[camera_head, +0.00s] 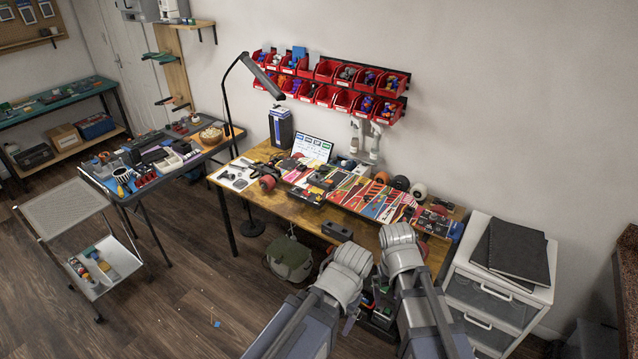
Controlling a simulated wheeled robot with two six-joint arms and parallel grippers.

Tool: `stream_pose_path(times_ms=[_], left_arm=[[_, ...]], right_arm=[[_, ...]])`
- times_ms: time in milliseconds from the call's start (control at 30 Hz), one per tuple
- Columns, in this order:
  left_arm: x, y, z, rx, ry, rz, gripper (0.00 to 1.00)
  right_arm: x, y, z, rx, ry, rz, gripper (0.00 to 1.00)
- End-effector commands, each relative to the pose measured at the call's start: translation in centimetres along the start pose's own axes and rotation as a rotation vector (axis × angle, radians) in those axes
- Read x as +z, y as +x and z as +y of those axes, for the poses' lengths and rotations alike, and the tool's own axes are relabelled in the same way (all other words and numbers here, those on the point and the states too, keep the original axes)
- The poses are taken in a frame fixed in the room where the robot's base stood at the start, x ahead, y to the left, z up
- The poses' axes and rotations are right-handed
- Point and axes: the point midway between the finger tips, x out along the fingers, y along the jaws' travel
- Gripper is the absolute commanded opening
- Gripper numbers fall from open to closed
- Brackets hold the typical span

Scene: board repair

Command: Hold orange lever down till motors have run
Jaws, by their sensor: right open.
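A longboard deck (375,200) with colourful stripes lies across the wooden workbench, with orange and dark wheels (382,178) near its back edge. Small dark boxes and electronics (325,178) lie along the deck. I cannot make out the orange lever or tell whether the motors run. My right arm comes in from the bottom, and its thick grey joint (402,245) covers the front of the bench; its open gripper is too hidden to place exactly. My left arm's joint (348,262) is at the bench's front edge. I cannot see its fingers.
A laptop (312,147) stands at the back of the bench, below red parts bins (330,82) on the wall. A lamp (262,78) rises at the bench's left. A white drawer unit (495,290) stands to the right. Floor (200,290) at left is mostly clear.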

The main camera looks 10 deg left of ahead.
Motion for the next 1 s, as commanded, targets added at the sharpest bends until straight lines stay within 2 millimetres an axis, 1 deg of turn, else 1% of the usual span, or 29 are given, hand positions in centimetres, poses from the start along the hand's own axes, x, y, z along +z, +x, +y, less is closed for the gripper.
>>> stream_pose_path(times_ms=[367,467,567,667,767,800,867,900,1000], left_arm=[[0.0,0.0,0.0,0.0,0.0,0.0,0.81],[-0.2,0.2,-0.2,0.002,0.012,0.0,0.7],[-1.2,0.9,-1.2,0.01,0.079,0.0,0.58],[-2.8,2.2,-3.2,0.027,0.217,0.005,0.47],[-4.7,3.8,-6.3,0.046,0.406,0.016,0.36],[-5.3,4.4,-7.7,0.054,0.487,0.023,0.31],[-6.2,5.3,-9.8,0.064,0.61,0.035,0.25],[-6.7,6.0,-11.2,0.069,0.69,0.044,0.2],[-7.7,7.4,-14.7,0.076,0.88,0.07,0.09]], right_arm=[[0.0,0.0,0.0,0.0,0.0,0.0,1.0],[0.1,0.2,-0.1,-0.001,0.0,-0.001,1.0],[0.6,0.7,-0.4,-0.004,-0.001,-0.004,1.0],[1.6,1.7,-1.1,-0.012,-0.002,-0.011,1.0],[2.8,2.9,-1.9,-0.021,-0.005,-0.022,1.0],[3.3,3.3,-2.2,-0.025,-0.005,-0.026,1.0],[4.0,4.0,-2.6,-0.03,-0.006,-0.032,1.0],[4.4,4.4,-2.9,-0.034,-0.007,-0.036,1.0],[5.5,5.3,-3.6,-0.043,-0.009,-0.047,1.0]])
